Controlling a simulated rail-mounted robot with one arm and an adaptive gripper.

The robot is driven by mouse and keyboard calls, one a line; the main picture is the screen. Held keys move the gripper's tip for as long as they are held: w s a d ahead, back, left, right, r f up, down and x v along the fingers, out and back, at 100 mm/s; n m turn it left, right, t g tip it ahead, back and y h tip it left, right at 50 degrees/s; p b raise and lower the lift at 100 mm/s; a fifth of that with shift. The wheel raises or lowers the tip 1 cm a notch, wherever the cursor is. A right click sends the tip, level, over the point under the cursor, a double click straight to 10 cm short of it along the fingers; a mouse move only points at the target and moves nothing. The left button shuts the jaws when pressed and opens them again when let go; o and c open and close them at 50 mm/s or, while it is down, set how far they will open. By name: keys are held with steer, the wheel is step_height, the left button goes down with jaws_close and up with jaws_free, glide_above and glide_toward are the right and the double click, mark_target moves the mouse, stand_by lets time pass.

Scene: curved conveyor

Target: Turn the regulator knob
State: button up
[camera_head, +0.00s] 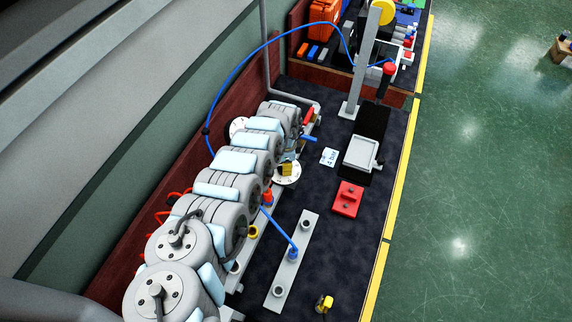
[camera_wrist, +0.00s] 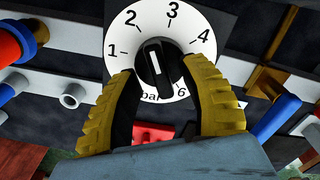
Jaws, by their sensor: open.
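The regulator knob (camera_wrist: 158,72) is black with a white pointer line, at the middle of a round white dial (camera_wrist: 118,32) in the wrist view. The numbers 1, 2, 3, 4 and 6 show, and the lower part is partly hidden by my fingers. The pointer line faces roughly up, between 2 and 3. My gripper (camera_wrist: 161,74) is open, with one yellow ribbed finger on each side of the knob, over the dial. I cannot tell whether either finger touches the knob. In the head view the white dial (camera_head: 291,180) is small, with something yellow and dark over it.
A white card reading "4 bar" (camera_head: 329,157) lies on the dark table (camera_head: 340,255). A red block (camera_head: 347,199), a grey tray (camera_head: 362,154) and a metal bar (camera_head: 305,242) with a blue hose stand nearby. In the wrist view, pipes and a blue handle (camera_wrist: 277,118) flank the dial.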

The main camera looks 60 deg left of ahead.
steer(key=shift+a, duration=0.1)
jaws_close()
